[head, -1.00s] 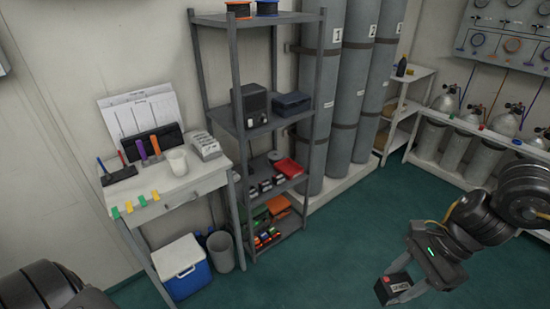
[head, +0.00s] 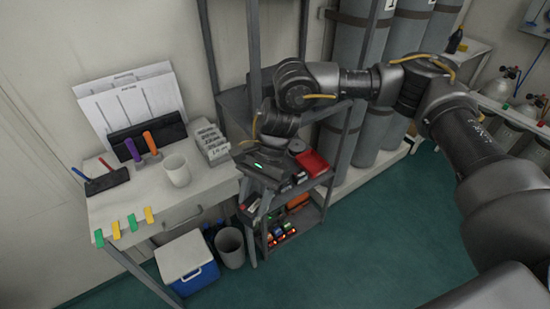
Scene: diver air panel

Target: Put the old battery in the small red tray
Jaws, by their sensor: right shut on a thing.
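My right gripper (head: 252,200) is at the front left of the grey shelf rack, pointing down and away from my view. It is shut on the old battery, a small dark block with a red end, which is mostly hidden by the gripper now. The small red tray (head: 313,162) lies on the rack's middle shelf, to the right of the gripper and apart from it. The tray's inside is too small to make out. My left gripper is out of view.
The rack's uprights (head: 305,30) and upper shelf stand close to my right arm. A white desk (head: 120,205) with a white cup (head: 177,170) is just left of the gripper. A bin (head: 230,247) and blue cooler (head: 190,270) stand below.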

